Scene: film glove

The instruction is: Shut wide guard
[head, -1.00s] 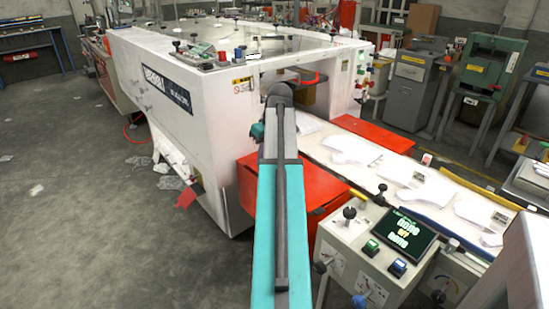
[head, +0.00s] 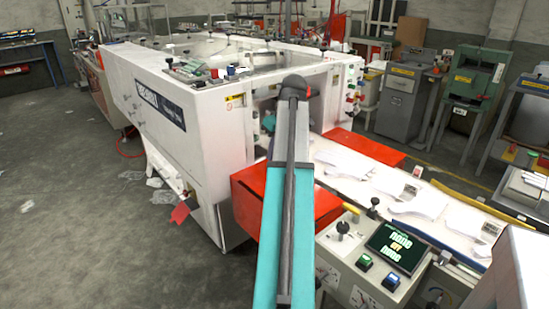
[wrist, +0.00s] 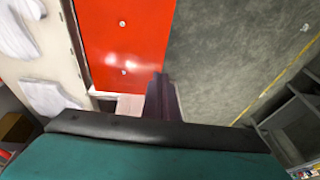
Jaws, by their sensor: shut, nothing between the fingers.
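Two red guard panels flank the conveyor at the white machine. The near red guard (head: 327,207) sits at the conveyor's near side, partly behind my arm. The far red guard (head: 366,148) lies across the conveyor. I cannot tell which one is the wide guard. In the wrist view a flat red panel (wrist: 122,42) with two small bolts lies between the conveyor and the floor. My gripper (wrist: 163,85) is shut and empty, near the lower right edge of that panel; contact cannot be told. In the head view my arm hides the gripper's fingers.
The conveyor (head: 345,165) carries several white film gloves. A control box with a green-lit screen (head: 396,246) stands at the front right. The white machine (head: 185,135) fills the left middle. Grey floor (head: 85,215) is open at left.

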